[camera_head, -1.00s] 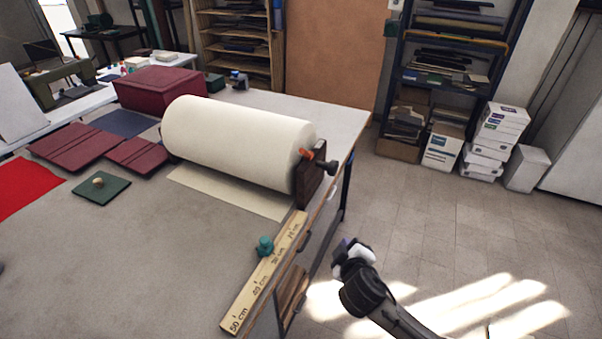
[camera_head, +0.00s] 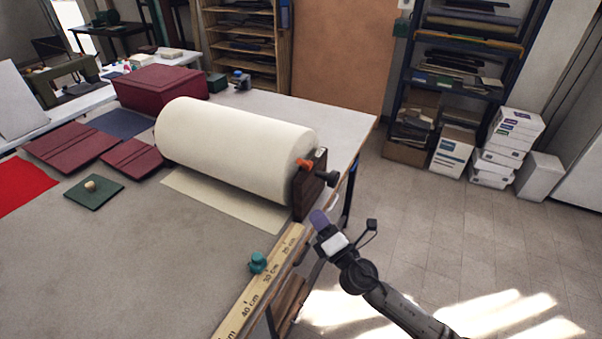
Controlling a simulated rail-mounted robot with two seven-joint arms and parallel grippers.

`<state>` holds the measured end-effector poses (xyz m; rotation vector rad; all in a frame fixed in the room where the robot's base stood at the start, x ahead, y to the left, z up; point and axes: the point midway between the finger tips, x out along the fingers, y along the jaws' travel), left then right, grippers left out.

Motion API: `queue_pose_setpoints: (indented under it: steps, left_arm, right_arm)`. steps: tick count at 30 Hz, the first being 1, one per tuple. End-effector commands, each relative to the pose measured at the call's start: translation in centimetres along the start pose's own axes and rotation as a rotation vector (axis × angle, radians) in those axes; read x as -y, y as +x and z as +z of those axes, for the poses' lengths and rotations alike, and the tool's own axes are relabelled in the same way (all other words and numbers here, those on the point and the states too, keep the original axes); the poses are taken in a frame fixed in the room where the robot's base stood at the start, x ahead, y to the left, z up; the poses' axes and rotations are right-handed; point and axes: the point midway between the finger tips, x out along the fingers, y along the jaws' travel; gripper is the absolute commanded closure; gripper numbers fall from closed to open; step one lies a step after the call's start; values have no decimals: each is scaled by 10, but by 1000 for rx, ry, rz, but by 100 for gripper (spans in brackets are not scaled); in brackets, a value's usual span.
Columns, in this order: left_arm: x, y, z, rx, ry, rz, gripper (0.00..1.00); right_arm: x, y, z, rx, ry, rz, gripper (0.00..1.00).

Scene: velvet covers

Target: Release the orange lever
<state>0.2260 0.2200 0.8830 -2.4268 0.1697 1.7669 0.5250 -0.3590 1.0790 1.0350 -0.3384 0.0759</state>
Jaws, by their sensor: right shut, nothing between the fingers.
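The orange lever (camera_head: 304,165) sits on top of the dark wooden end bracket (camera_head: 308,190) at the right end of the cream roll (camera_head: 235,145). A dark knob (camera_head: 331,178) sticks out of the bracket's right side. My right gripper (camera_head: 318,219) is shut and empty, its purple tip beside the table's right edge. It is apart from the lever, below and slightly right of it in the picture. My left gripper is not in view.
A wooden ruler (camera_head: 276,266) with a teal knob (camera_head: 257,262) lies along the table's right edge. A green square with a small knob (camera_head: 93,193) and dark red covers (camera_head: 70,147) lie left of the roll.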

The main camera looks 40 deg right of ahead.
Motion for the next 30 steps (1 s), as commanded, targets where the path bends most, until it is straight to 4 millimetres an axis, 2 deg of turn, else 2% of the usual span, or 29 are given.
queue_pose_setpoints:
  steps: [7,11,14,28,30]
  left_arm:
    - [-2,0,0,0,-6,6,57]
    - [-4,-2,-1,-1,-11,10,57]
    - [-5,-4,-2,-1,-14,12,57]
    - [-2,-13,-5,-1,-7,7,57]
    - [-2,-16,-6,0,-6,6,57]
  right_arm:
    - [0,0,0,1,2,0,100]
    - [-1,7,1,2,2,1,100]
    - [-2,19,1,2,1,1,100]
    - [-1,103,1,3,2,1,100]
    - [-1,110,10,3,0,-1,100]
